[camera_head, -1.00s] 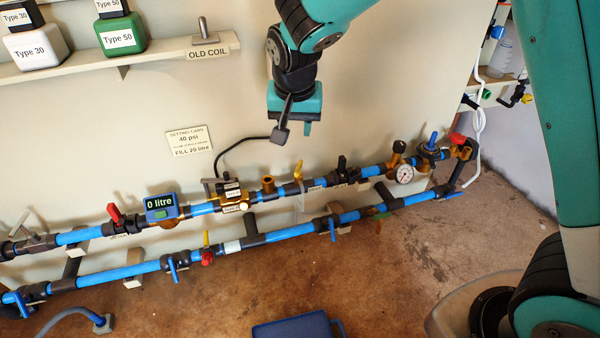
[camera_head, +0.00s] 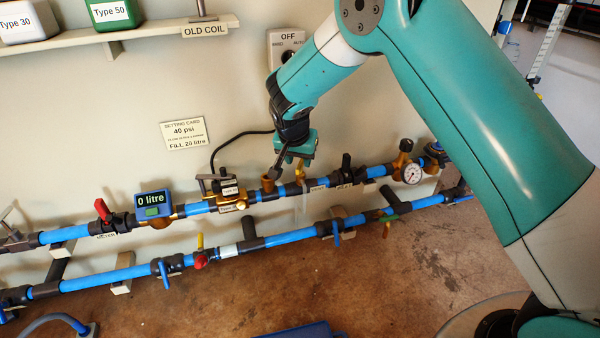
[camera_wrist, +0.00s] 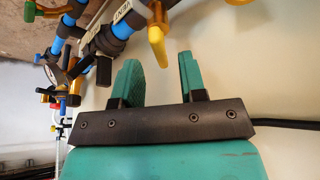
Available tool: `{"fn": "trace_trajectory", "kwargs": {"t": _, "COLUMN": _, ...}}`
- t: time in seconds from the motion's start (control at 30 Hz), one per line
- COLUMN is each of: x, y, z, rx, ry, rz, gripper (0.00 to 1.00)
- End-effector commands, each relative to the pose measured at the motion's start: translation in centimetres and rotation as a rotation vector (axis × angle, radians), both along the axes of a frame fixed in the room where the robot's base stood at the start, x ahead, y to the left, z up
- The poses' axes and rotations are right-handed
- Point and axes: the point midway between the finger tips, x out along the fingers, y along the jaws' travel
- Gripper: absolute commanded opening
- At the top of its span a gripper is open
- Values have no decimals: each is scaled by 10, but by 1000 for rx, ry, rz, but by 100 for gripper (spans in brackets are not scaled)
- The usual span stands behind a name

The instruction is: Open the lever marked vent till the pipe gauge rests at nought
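The yellow vent lever (camera_head: 301,172) stands upright on the upper blue pipe, beside a small label. In the wrist view the yellow lever (camera_wrist: 157,46) is just beyond my fingertips, in line with the gap between them, and the vent label (camera_wrist: 122,12) is beside it. My gripper (camera_wrist: 158,62) is open and empty, its two teal fingers apart. In the head view my gripper (camera_head: 304,161) is at the lever's top and partly covers it. The round white pipe gauge (camera_head: 412,174) is farther right on the same pipe; its reading is too small to tell.
A black lever (camera_head: 346,162) is just right of the vent. A brass fitting (camera_head: 268,184) is to its left, and a blue meter (camera_head: 155,206) reads 0 litre. A lower blue pipe (camera_head: 290,239) runs in front. A shelf (camera_head: 150,33) is above left.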

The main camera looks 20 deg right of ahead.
Motion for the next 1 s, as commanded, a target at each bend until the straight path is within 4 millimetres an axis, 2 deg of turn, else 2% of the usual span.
{"fn": "trace_trajectory", "kwargs": {"t": 0.03, "x": 2, "y": -2, "z": -13, "rx": 0, "ry": 1, "rz": 0, "gripper": 38}}
{"fn": "trace_trajectory", "kwargs": {"t": 0.2, "x": 9, "y": -6, "z": -27, "rx": 1, "ry": 1, "rz": -1, "gripper": 38}}
{"fn": "trace_trajectory", "kwargs": {"t": 0.57, "x": 11, "y": -7, "z": -30, "rx": 1, "ry": 1, "rz": 0, "gripper": 38}}
{"fn": "trace_trajectory", "kwargs": {"t": 0.6, "x": 11, "y": -7, "z": -30, "rx": 1, "ry": 1, "rz": 0, "gripper": 34}}
{"fn": "trace_trajectory", "kwargs": {"t": 0.73, "x": 10, "y": -7, "z": -30, "rx": 1, "ry": 1, "rz": 0, "gripper": 4}}
{"fn": "trace_trajectory", "kwargs": {"t": 0.77, "x": 10, "y": -7, "z": -30, "rx": 1, "ry": 1, "rz": 0, "gripper": 0}}
{"fn": "trace_trajectory", "kwargs": {"t": 1.0, "x": 10, "y": -7, "z": -29, "rx": 0, "ry": 1, "rz": 9, "gripper": 0}}
